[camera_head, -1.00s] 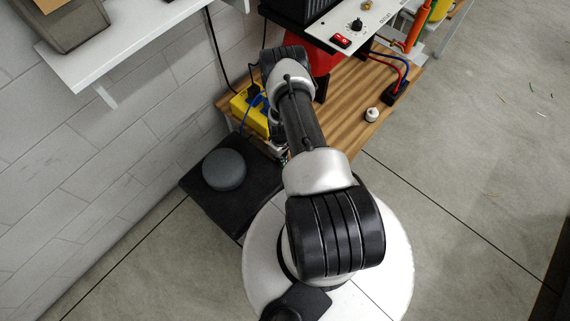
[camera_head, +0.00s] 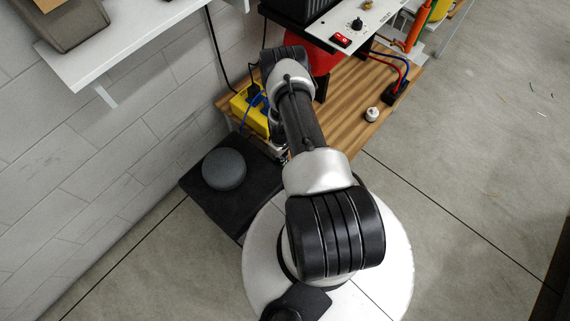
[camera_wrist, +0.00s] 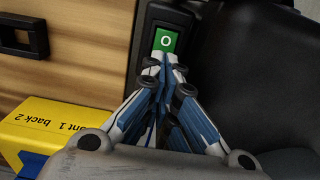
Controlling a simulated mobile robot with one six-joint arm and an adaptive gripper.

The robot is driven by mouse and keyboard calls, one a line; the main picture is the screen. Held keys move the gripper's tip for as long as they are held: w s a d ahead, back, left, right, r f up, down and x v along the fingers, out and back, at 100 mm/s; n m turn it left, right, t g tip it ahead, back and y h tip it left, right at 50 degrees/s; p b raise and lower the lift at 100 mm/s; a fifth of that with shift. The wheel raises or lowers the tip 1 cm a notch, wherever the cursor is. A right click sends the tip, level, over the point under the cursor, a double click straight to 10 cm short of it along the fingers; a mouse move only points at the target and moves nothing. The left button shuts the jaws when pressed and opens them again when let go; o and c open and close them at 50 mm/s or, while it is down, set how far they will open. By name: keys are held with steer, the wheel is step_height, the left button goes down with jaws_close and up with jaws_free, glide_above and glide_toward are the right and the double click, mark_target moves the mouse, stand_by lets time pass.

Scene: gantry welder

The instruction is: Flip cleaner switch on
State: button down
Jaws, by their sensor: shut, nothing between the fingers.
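The cleaner switch (camera_wrist: 165,39) shows in the wrist view as a green rocker with a white "O", set in a black frame on a dark housing. My gripper (camera_wrist: 165,66) is shut and empty, with its fingertips pointing at the lower edge of the green rocker and overlapping it in the picture. I cannot tell whether they touch it. The lower part of the switch is hidden behind the fingers. In the head view my arm hides the gripper and the switch.
A yellow box (camera_head: 241,103) stands left of my arm; it also shows in the wrist view (camera_wrist: 52,123). A red switch (camera_head: 342,40) sits on a white panel above the wooden board (camera_head: 345,98). A small white knob (camera_head: 372,115) stands on the board. Open floor lies at right.

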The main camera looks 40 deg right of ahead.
steer(key=shift+f+b, duration=1.1)
stand_by(0.3)
steer(key=shift+r, duration=0.2)
steer(key=shift+r+p, duration=2.4)
steer(key=shift+r, duration=1)
